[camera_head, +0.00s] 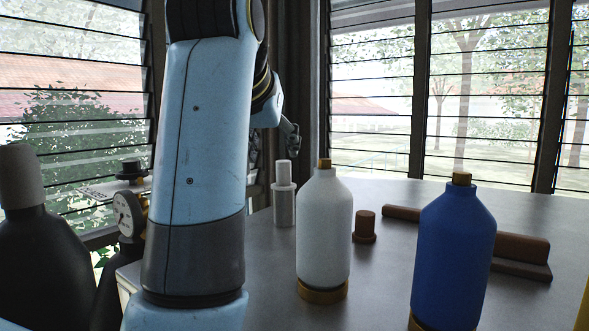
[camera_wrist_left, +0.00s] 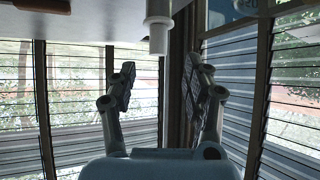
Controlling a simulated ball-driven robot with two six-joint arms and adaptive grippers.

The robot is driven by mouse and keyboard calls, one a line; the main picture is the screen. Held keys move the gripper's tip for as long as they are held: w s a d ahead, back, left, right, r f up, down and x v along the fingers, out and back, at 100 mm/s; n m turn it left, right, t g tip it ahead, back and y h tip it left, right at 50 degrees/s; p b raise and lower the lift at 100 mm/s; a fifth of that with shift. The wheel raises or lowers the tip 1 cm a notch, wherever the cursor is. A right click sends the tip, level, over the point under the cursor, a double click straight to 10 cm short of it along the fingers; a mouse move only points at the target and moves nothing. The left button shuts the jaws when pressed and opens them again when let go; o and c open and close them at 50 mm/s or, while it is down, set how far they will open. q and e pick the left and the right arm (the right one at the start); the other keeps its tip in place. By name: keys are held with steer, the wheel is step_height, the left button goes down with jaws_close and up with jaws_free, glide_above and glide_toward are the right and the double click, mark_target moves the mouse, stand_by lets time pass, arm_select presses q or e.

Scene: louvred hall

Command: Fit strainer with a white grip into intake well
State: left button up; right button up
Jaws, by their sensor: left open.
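The strainer (camera_head: 284,207), a pale grey cylinder with a narrower white grip on top, stands upright on the metal table behind the white bottle. It also shows upside down at the top of the left wrist view (camera_wrist_left: 158,12), its grip end between the lines of my fingers. My left gripper (camera_head: 291,138) is partly hidden by my own arm, above and beyond the strainer. In the left wrist view its two fingers (camera_wrist_left: 160,82) are spread, with nothing between them and apart from the strainer. I cannot make out the intake well. My right gripper is not in view.
A white bottle (camera_head: 324,232) and a blue bottle (camera_head: 453,255) stand in front on the table (camera_head: 385,275). A dark bottle (camera_head: 40,260) and gauge (camera_head: 127,216) are at left.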

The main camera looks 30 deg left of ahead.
mark_target(282, 168)
arm_select(q)
steer(key=x, duration=0.3)
steer(key=d+x, duration=0.1)
steer(key=x, duration=0.1)
steer(key=shift+w+f, duration=0.15)
steer(key=shift+f, duration=0.1)
steer(key=shift+w+a+f, duration=0.55)
steer(key=shift+w+a, duration=0.1)
steer(key=shift+w, duration=0.05)
steer(key=shift+w+a+f, duration=0.15)
steer(key=shift+w+f, duration=0.15)
steer(key=shift+w, duration=0.05)
steer(key=shift+w+f, duration=0.1)
steer(key=shift+w, duration=0.15)
steer(key=shift+s, duration=0.1)
steer(key=c, duration=1)
jaws_close()
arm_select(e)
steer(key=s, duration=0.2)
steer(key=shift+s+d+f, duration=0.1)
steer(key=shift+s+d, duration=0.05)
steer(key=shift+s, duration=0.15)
